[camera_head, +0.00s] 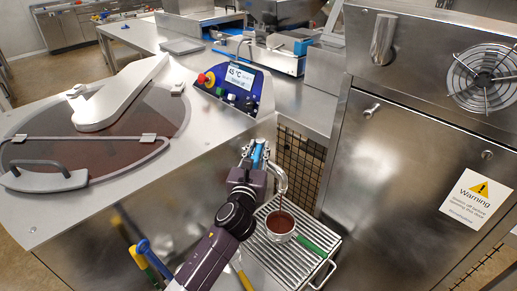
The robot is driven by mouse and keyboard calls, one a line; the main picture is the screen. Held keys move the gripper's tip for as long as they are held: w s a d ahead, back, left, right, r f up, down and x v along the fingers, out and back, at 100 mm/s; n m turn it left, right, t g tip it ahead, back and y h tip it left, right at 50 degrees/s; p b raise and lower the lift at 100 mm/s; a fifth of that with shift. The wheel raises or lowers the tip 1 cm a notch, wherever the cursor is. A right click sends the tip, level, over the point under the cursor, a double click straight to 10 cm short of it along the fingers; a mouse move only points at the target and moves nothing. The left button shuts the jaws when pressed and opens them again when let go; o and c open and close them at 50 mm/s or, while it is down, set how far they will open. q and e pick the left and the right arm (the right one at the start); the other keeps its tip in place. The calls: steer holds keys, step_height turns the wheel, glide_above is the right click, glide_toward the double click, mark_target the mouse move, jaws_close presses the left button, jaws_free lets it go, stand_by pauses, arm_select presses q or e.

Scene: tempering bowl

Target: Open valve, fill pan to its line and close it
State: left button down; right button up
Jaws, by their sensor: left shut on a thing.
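My left gripper (256,168) reaches up from the bottom and is shut on the blue valve lever (258,151) at the corner of the tempering machine. The curved metal spout (280,178) is just right of it. A thin brown stream (281,202) runs from the spout into the small pan (279,237). The pan stands on the wire grate under the spout and holds brown liquid. Its green handle (312,246) points to the lower right. The pan's fill line is too small to make out. My right gripper is not in view.
The tempering machine (205,140), with a round lidded bowl and a control panel (236,84), fills the left. The wire grate (265,262) has bare room around the pan. A steel cabinet (400,170) with a warning label stands close on the right. Coloured tool handles (148,258) show lower left.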

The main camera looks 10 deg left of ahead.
arm_select(q)
steer(key=h+p, duration=0.1)
steer(key=m+p, duration=0.1)
steer(key=h, duration=0.1)
steer(key=shift+a+r+m+h+p, duration=0.3)
steer(key=shift+m+p, duration=0.1)
steer(key=shift+a+f+m+h+p, duration=0.15)
steer(key=shift+m+h+p, duration=0.3)
steer(key=shift+h, duration=0.45)
steer(key=shift+f+m+g+h, duration=0.1)
steer(key=shift+m+g+h, duration=0.4)
steer(key=shift+h, duration=0.3)
steer(key=c, duration=1.9)
jaws_free()
